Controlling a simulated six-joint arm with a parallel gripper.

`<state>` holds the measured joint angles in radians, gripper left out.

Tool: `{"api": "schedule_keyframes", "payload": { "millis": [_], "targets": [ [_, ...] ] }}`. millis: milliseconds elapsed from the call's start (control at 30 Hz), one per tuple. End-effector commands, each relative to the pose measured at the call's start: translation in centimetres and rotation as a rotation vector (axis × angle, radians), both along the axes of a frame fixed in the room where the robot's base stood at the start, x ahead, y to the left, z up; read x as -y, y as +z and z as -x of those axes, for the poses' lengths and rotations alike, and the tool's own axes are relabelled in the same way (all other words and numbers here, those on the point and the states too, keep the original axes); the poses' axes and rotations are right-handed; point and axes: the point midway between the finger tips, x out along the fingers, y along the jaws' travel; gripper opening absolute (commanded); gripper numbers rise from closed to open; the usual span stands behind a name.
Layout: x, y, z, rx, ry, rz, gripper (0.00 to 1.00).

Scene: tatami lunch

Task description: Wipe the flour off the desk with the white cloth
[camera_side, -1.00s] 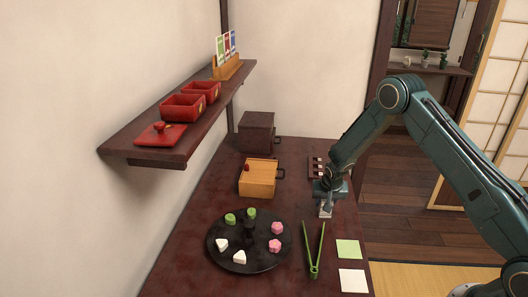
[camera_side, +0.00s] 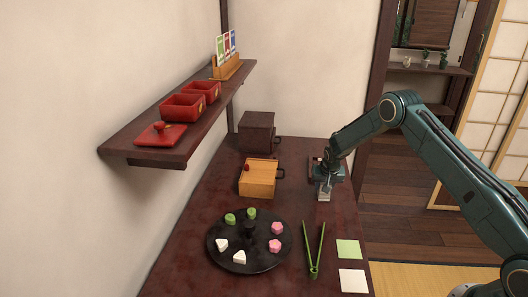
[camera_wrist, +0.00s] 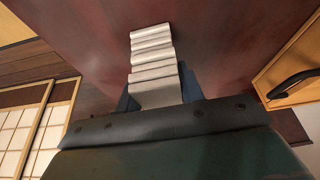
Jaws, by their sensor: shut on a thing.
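My gripper (camera_side: 325,184) is shut on the white cloth (camera_side: 324,196), low over the right part of the dark red-brown desk (camera_side: 300,165). In the wrist view the white cloth (camera_wrist: 152,50) is folded in pleats and sticks out from between the fingers of my gripper (camera_wrist: 158,90). Its far end is at or close to the desk surface; I cannot tell how firmly it touches. I cannot make out any flour on the desk in either view.
A wooden box (camera_side: 257,180) with a handle stands left of my gripper, a dark box (camera_side: 256,131) behind it. A round black tray (camera_side: 214,252) with sweets, green tongs (camera_side: 315,262), a green square (camera_side: 348,249) and a white square (camera_side: 352,280) lie nearer. A shelf (camera_side: 165,155) overhangs the left.

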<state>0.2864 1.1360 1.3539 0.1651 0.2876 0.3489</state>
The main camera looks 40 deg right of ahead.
Motion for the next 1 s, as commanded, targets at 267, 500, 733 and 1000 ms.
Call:
{"api": "schedule_keyframes", "payload": {
  "millis": [267,500,733,1000],
  "targets": [
    [-0.1,3.6,0.0,0.001,0.001,0.000,0.13],
    [-0.1,5.8,0.1,0.002,0.001,0.001,0.13],
    [-0.2,7.6,0.1,0.001,0.001,0.000,0.13],
    [-0.2,8.1,0.1,0.001,0.001,0.001,0.13]
  ]
}}
